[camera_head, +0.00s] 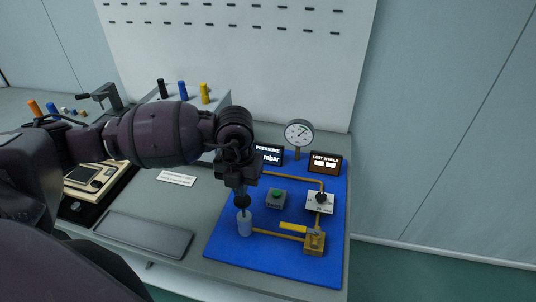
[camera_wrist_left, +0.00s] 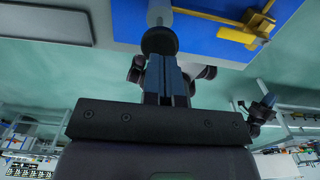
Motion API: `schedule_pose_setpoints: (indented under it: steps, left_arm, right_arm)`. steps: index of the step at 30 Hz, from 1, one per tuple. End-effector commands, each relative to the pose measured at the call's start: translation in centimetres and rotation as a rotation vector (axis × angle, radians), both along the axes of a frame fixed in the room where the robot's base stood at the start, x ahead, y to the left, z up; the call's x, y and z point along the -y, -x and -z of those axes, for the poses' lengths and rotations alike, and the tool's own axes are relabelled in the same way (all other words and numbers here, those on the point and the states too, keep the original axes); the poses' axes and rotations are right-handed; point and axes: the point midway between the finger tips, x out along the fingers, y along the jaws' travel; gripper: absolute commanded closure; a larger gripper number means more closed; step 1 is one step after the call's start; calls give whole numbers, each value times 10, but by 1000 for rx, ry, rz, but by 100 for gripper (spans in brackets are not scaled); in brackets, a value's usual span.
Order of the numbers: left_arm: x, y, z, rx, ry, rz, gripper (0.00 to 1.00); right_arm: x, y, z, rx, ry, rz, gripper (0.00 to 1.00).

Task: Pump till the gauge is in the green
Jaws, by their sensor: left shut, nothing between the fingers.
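A hand pump with a pale cylinder (camera_head: 244,225) and a round black knob (camera_head: 242,203) stands at the left of a blue panel (camera_head: 285,266). My left gripper (camera_head: 241,187) is shut and empty, pointing down right above the knob. In the left wrist view its closed fingers (camera_wrist_left: 166,78) end at the black knob (camera_wrist_left: 160,41); I cannot tell whether they touch it. The round gauge (camera_head: 299,132) stands on a post at the panel's back; its needle and green zone are too small to read surely. The pressure display (camera_head: 267,149) is partly hidden by my arm.
The panel also holds a green button (camera_head: 276,193), a black dial (camera_head: 320,198), a yellow valve lever (camera_head: 293,227) on a brass block (camera_head: 315,241), and a "lost in hold" display (camera_head: 325,163). A grey tray (camera_head: 145,233) lies left. A white board (camera_head: 300,60) stands behind.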

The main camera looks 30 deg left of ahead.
Motion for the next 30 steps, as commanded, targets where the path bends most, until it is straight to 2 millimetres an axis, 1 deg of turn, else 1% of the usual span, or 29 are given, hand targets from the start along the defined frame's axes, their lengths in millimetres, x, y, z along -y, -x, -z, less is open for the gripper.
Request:
schedule_pose_setpoints:
  steps: [5, 12, 21, 30]
  left_arm:
    - [0, 0, -7, 1, 0, 0, 100]
    - [0, 0, -27, 2, 0, 0, 100]
    - [0, 0, -49, 1, 0, 0, 100]
    - [0, 0, -50, 0, 0, 0, 100]
  right_arm:
    - [0, -1, -6, 5, 0, 0, 100]
    - [0, 1, -20, 7, 0, 2, 100]
    - [1, 5, -31, 1, -1, 5, 100]
    - [1, 3, -30, 2, 0, 3, 100]
